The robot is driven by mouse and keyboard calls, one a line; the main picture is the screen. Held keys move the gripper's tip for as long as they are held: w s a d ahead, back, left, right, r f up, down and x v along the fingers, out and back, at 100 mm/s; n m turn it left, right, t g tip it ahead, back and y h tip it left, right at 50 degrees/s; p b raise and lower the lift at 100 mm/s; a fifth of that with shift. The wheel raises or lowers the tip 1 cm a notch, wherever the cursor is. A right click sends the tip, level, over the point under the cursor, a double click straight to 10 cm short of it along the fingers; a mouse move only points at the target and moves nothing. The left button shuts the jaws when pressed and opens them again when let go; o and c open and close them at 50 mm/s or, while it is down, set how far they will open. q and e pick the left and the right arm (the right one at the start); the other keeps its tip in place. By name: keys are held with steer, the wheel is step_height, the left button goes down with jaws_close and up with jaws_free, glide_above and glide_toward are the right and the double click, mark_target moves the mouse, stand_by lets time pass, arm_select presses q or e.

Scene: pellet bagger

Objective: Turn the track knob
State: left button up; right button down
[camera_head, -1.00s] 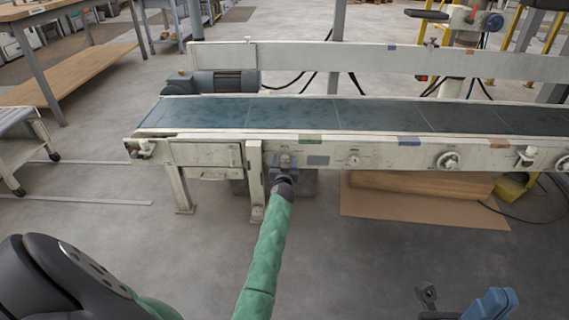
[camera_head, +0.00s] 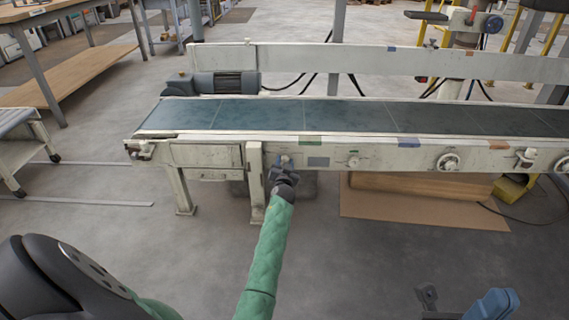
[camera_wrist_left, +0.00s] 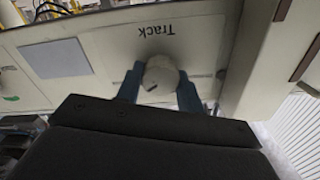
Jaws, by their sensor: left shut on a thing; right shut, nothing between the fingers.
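The track knob (camera_wrist_left: 160,74) is a pale round knob on the conveyor's side panel, beside the printed word "Track" in the left wrist view. My left gripper (camera_head: 285,166) is at the panel near the conveyor's left end. In the left wrist view its two blue-grey fingers (camera_wrist_left: 159,86) are shut on the knob, one on each side. In the head view the gripper partly hides the knob. My right gripper (camera_head: 427,295) is low at the right of the head view, away from the conveyor, shut and empty.
A conveyor leg (camera_head: 256,180) stands just left of my left gripper. The floor in front is clear.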

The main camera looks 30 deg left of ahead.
arm_select(q)
steer(key=o, duration=1)
steer(key=shift+s, duration=0.1)
steer(key=p+v, duration=0.2)
steer(key=v, duration=0.5)
steer(key=shift+s+d, duration=0.2)
steer(key=shift+s, duration=0.1)
steer(key=shift+f, duration=0.1)
